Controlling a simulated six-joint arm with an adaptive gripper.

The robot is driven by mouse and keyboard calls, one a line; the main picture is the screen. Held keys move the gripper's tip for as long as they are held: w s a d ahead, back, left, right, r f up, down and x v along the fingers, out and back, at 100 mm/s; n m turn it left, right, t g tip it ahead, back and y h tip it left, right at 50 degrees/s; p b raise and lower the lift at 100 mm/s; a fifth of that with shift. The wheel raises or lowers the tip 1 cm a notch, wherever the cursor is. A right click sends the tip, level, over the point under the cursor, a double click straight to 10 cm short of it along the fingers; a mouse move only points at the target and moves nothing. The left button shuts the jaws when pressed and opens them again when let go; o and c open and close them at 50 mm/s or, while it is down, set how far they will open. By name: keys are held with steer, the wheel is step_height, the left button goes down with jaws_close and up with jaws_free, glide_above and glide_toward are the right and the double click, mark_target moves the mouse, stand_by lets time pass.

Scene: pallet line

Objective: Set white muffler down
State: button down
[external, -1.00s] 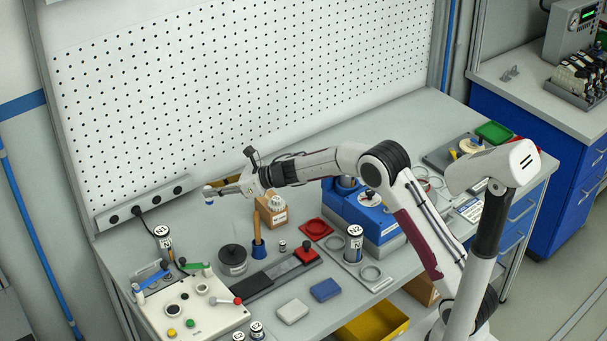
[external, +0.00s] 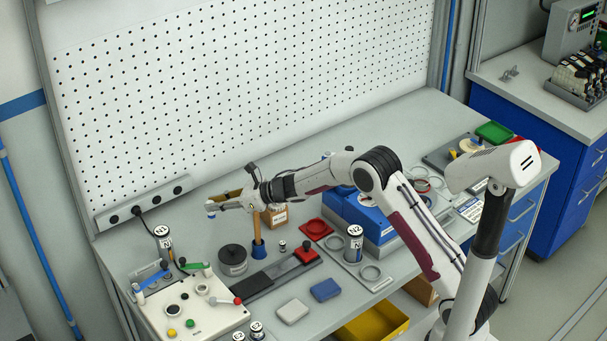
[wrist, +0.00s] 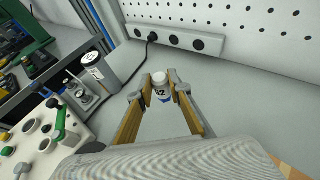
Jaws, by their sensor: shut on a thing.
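The white muffler (wrist: 161,88) is a small white cylinder with a blue band and dark lettering. My gripper (wrist: 161,86) is shut on it, with a tan finger on each side, near the fingertips. In the external view my gripper (external: 218,204) points left over the back left of the bench, and the muffler (external: 211,211) shows small at its tip. The muffler looks roughly upright. Bare grey bench top lies around it; I cannot tell whether its base touches the bench.
A socket strip (external: 143,206) runs along the pegboard's foot. A labelled cylinder (external: 163,240) stands left of my gripper, by the button panel (external: 190,311). A dark round pot (external: 232,258), a wooden-handled tool (external: 257,232) and a cardboard box (external: 275,216) stand nearby.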

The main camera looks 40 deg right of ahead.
steer(key=shift+f, duration=1)
steer(key=shift+f, duration=0.1)
steer(key=shift+f, duration=1.8)
steer(key=shift+f, duration=0.15)
steer(key=c, duration=1.9)
jaws_free()
steer(key=shift+s+d+r, duration=0.25)
steer(key=shift+r, duration=0.05)
steer(key=shift+v, duration=5.65)
